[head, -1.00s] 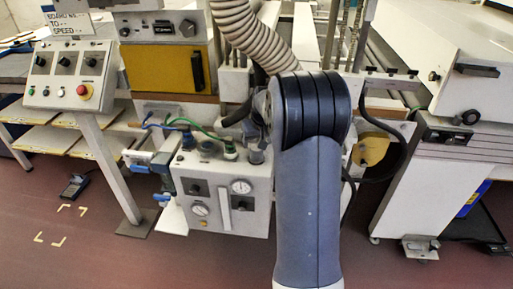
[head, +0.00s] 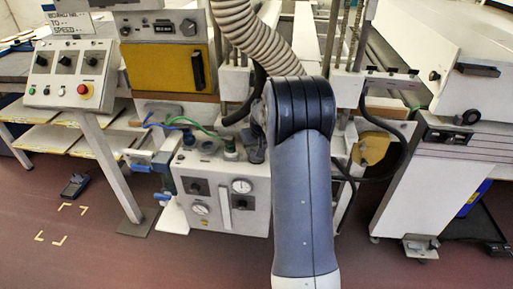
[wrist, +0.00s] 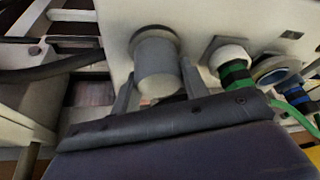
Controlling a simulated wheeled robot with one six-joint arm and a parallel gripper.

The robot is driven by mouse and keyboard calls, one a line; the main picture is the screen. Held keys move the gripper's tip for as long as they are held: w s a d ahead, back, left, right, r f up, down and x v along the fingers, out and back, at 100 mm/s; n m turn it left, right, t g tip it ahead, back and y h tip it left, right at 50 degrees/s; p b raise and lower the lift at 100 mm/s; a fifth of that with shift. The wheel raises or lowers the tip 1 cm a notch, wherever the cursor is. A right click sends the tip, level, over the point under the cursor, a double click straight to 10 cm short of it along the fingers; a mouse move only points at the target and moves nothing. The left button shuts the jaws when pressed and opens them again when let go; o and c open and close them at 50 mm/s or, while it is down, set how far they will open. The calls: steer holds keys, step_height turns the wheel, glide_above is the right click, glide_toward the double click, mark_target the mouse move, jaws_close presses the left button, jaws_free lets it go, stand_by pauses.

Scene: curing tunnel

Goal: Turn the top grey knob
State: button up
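The grey knob (wrist: 157,66) is a round cylinder with a wider collar, standing out from the pale panel in the wrist view. My gripper (wrist: 157,80) reaches up to it, with one finger on its left side and one on its right. The fingers look spread, with a narrow gap at the left; contact on the right is hard to judge. In the head view the grey knob (head: 255,152) shows at the right end of the top of the white control box (head: 225,185), partly behind my arm.
A green-banded connector (wrist: 235,74) and a blue-banded one (wrist: 292,92) sit right of the knob. A dark hose (wrist: 50,68) runs at left. The box front carries two gauges (head: 242,186). A ribbed duct (head: 262,40) hangs above. Open floor lies at left.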

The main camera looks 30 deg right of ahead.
steer(key=c, duration=0.4)
steer(key=shift+m+h, duration=0.5)
steer(key=shift+m, duration=0.6)
steer(key=shift+c, duration=0.2)
steer(key=o, duration=1)
steer(key=shift+c, duration=0.2)
steer(key=v, duration=1)
steer(key=shift+r, duration=0.4)
steer(key=shift+s+f, duration=0.1)
